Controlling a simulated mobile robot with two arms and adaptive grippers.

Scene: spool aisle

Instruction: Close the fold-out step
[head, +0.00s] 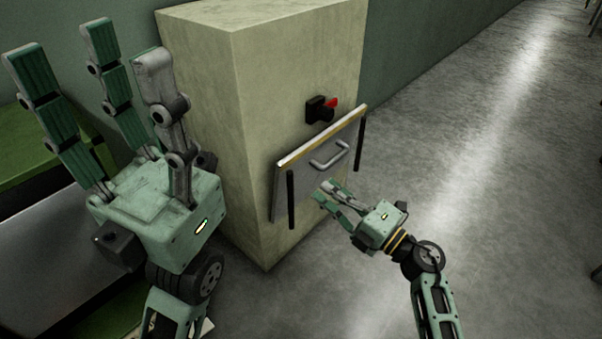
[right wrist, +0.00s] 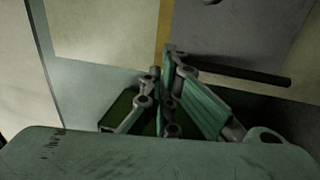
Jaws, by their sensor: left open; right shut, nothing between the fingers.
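The fold-out step is a grey panel (head: 302,181) with a yellow-and-white top edge and a metal handle (head: 330,153). It stands close to upright against the beige cabinet's face; I cannot tell whether it lies flush. Dark bars stand at both its sides. A black latch with a red lever (head: 322,108) sits on the cabinet just above it. My right gripper (head: 328,193) is shut and empty in front of the panel's lower part, below the handle; contact is unclear. Its closed fingers also show in the right wrist view (right wrist: 165,90). My left gripper (head: 88,52) is open, fingers up, left of the cabinet.
The beige cabinet (head: 207,120) stands against a green wall (head: 420,40). A green-topped shelf or rack (head: 40,150) is at the left, behind my left gripper.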

